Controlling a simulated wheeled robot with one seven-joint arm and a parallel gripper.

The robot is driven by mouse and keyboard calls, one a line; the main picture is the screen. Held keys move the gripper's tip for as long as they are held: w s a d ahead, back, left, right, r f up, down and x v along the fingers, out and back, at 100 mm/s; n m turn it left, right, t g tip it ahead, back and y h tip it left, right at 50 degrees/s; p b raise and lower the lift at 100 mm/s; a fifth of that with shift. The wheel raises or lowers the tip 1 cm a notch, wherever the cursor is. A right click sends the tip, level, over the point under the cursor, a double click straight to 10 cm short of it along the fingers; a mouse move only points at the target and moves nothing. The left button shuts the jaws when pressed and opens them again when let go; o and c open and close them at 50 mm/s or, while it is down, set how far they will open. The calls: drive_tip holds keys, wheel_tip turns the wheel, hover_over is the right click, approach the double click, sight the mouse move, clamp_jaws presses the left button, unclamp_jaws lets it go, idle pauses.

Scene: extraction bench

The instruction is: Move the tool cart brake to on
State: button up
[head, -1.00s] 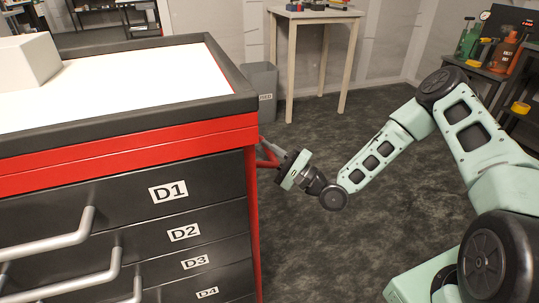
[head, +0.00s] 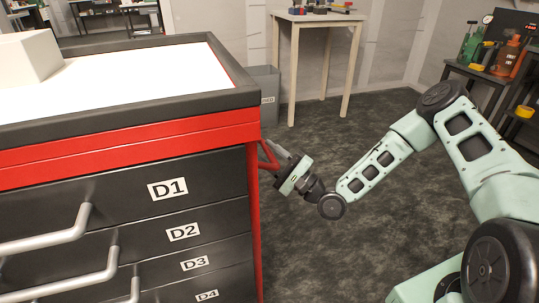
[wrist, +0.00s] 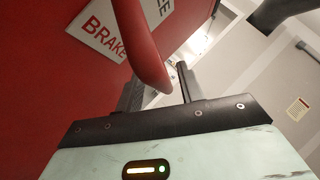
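The red and black tool cart (head: 120,151) fills the left of the head view, its drawers facing me. A red tube (head: 267,158) stands out from its right side. My gripper (head: 278,158) is at this tube. In the wrist view, a curved red bar (wrist: 146,50) comes down between the fingertips of my gripper (wrist: 158,84). The fingers are apart, with a thin gap beside the bar on the right. A white label reading BRAKE (wrist: 103,32) is on the red cart side behind; part of it is hidden by the bar. I cannot tell the brake's setting.
A white box (head: 28,57) sits on the cart top. Drawer handles (head: 50,240) stick out at the front. A grey bin (head: 265,85) and a pale table (head: 318,17) stand behind. A dark bench with bottles (head: 497,57) is at right. The floor between is clear.

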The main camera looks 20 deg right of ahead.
drive_tip(key=v, duration=1.7)
drive_tip(key=shift+d+p, duration=0.2)
drive_tip(key=shift+p, duration=0.15)
drive_tip(key=shift+f, duration=0.1)
